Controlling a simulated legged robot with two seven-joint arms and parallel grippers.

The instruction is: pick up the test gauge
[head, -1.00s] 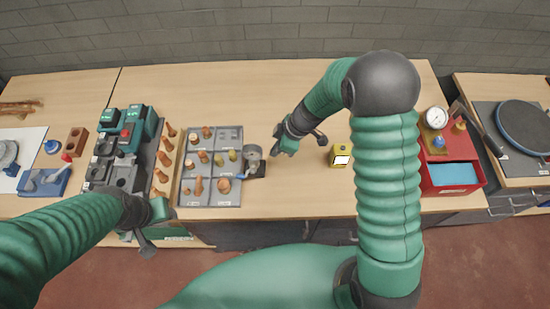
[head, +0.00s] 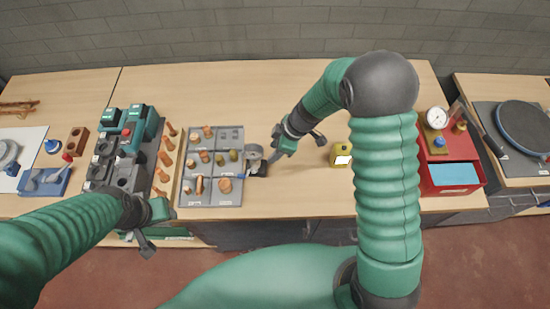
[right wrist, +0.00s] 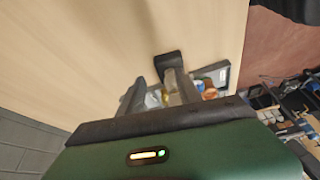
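A round gauge with a white dial (head: 437,118) stands upright on the red box at the right of the head view. It is the only clear dial I see, and I cannot read a label on it. My right gripper (head: 273,158) is low over the bench, well left of that gauge, just right of a grey round part (head: 253,152) with a black base. In the right wrist view its two fingers (right wrist: 160,95) stand apart with no held object clear between them. My left gripper (head: 148,230) hangs in front of the bench edge; its fingers are too unclear to judge.
A grey compartment tray (head: 213,199) holds several copper and brass fittings. A green machine (head: 125,145) stands left of the tray. The back middle of the bench is clear.

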